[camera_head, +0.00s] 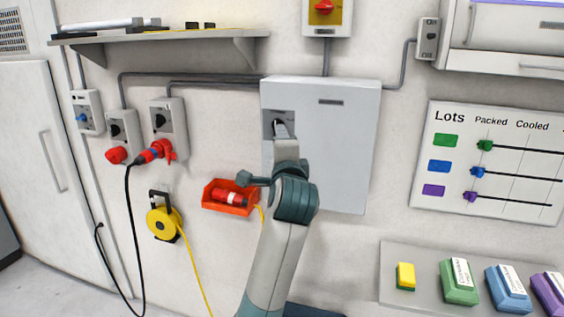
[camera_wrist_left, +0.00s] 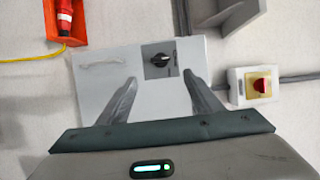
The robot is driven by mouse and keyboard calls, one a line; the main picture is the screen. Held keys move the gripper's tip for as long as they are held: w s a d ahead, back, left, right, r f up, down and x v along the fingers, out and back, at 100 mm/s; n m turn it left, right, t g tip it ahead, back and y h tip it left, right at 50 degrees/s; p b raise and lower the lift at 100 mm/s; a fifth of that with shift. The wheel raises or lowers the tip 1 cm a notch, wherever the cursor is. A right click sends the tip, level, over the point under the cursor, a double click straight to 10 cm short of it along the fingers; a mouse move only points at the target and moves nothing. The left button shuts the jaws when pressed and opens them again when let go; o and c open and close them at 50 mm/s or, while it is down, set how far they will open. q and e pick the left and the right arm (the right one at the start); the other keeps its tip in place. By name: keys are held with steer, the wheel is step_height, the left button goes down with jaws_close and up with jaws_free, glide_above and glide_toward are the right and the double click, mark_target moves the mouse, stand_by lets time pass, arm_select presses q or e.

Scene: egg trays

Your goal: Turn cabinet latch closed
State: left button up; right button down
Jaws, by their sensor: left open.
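The grey wall cabinet (camera_head: 340,150) hangs in the middle of the head view; its door looks flush. Its latch is a black knob (camera_wrist_left: 160,61) on a darker grey square plate (camera_wrist_left: 149,71), in the left wrist view. The knob lies roughly crosswise in that view. In the head view my left gripper (camera_head: 279,127) is in front of the plate and hides most of the latch. In the left wrist view the fingers (camera_wrist_left: 160,77) are open and empty, one on each side of the knob's line, apart from it. My right gripper is in neither view.
A red tray (camera_head: 215,207) with a red-and-white cylinder is left of my arm. Switch boxes (camera_head: 170,106) with red plugs and a yellow cable reel (camera_head: 158,222) are further left. A shelf (camera_head: 170,36) is above, and a lots board (camera_head: 490,160) is at right.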

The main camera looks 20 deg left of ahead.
arm_select(q)
steer(key=v, duration=0.3)
steer(key=shift+s+b, duration=0.1)
steer(key=shift+b, duration=0.2)
